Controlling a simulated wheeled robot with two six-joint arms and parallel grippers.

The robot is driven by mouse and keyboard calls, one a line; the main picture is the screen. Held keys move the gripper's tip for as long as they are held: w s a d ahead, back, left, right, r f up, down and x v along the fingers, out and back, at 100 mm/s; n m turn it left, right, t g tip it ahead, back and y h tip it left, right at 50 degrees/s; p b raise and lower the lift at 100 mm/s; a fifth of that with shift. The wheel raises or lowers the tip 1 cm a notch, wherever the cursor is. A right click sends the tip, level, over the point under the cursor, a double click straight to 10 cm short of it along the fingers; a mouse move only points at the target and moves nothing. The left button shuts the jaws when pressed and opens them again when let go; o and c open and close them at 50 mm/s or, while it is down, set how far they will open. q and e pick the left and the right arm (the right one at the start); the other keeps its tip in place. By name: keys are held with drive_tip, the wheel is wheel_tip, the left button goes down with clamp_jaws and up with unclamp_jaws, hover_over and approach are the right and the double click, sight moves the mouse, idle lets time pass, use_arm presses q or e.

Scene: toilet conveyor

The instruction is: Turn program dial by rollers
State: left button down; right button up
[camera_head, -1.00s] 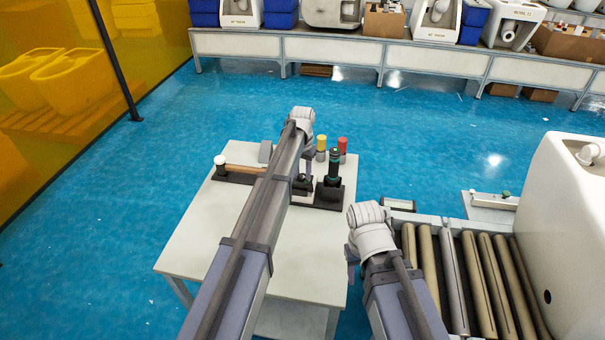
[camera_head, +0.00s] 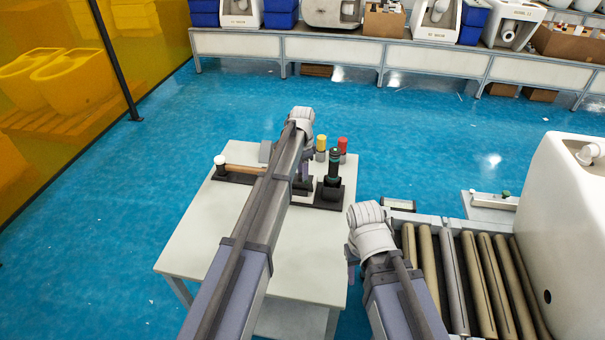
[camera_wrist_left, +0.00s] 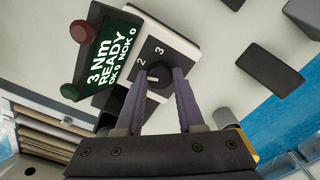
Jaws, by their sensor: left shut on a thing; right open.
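The program dial (camera_wrist_left: 158,73) is a dark round knob on a white panel with the numbers 2 and 3 beside it, in the left wrist view. My left gripper (camera_wrist_left: 159,84) is shut on the dial, one purple finger on each side. Next to the panel a dark green display (camera_wrist_left: 110,57) reads 3 Nm, READY, OK 0, NOK 0. In the head view my left arm hides most of the dial's unit, and my left gripper (camera_head: 307,167) shows at the table's far side. My right gripper (camera_head: 352,264) is open and empty beside the conveyor, largely hidden by its wrist.
The white table (camera_head: 205,235) has a clear front. A black tool (camera_head: 333,170) and yellow and red-topped cylinders (camera_head: 321,148) stand right of my left gripper. Conveyor rollers (camera_head: 475,275) lie at the right, with a white toilet (camera_head: 570,220) at their right side.

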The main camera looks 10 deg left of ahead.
use_arm(q)
drive_tip(key=shift+m, duration=1.8)
drive_tip(key=c, duration=0.5)
unclamp_jaws()
wheel_tip(320, 180, up, 8)
drive_tip(key=p, duration=0.8)
drive_tip(key=shift+f, duration=0.1)
